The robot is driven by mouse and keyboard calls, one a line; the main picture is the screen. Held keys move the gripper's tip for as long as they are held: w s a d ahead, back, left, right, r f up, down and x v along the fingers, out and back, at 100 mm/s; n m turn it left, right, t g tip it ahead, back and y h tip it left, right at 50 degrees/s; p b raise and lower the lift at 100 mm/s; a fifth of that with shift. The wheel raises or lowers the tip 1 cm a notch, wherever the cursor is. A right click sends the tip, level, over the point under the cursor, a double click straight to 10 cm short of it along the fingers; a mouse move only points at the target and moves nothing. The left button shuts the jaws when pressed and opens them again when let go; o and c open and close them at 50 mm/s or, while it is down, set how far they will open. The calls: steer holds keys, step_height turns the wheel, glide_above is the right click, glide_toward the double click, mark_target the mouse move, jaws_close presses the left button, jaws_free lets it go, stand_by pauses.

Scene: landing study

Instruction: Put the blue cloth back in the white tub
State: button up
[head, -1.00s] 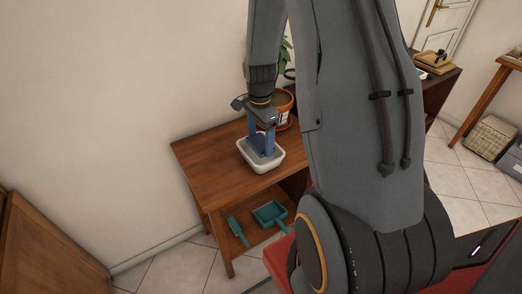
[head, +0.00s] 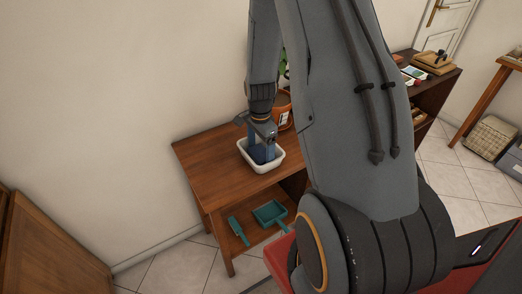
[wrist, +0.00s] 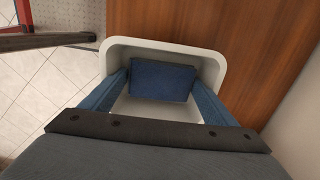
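The white tub (head: 274,164) stands on the wooden table, and its rim (wrist: 211,66) also shows in the wrist view. The blue cloth (head: 258,155) is inside it, seen in the wrist view as a flat, folded dark-blue piece (wrist: 163,82) near the tub's far wall. In the head view, my gripper (head: 262,146) is over the tub and partly hides the cloth.
The wooden table (head: 205,155) has free room left of the tub. A potted plant (head: 285,115) stands close behind it, partly hidden by my arm. A teal dustpan (head: 268,214) and a teal brush (head: 238,231) lie on the lower shelf.

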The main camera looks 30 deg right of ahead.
mark_target(260, 153)
steer(key=shift+r, duration=0.15)
step_height(260, 153, up, 12)
steer(key=b, duration=0.2)
steer(key=s+a+r+n, duration=0.4)
steer(key=s+a+n, duration=1)
steer(key=n, duration=0.3)
steer(key=shift+s+a+n+t, duration=0.3)
steer(key=shift+s+a, duration=0.1)
steer(key=shift+s, duration=0.2)
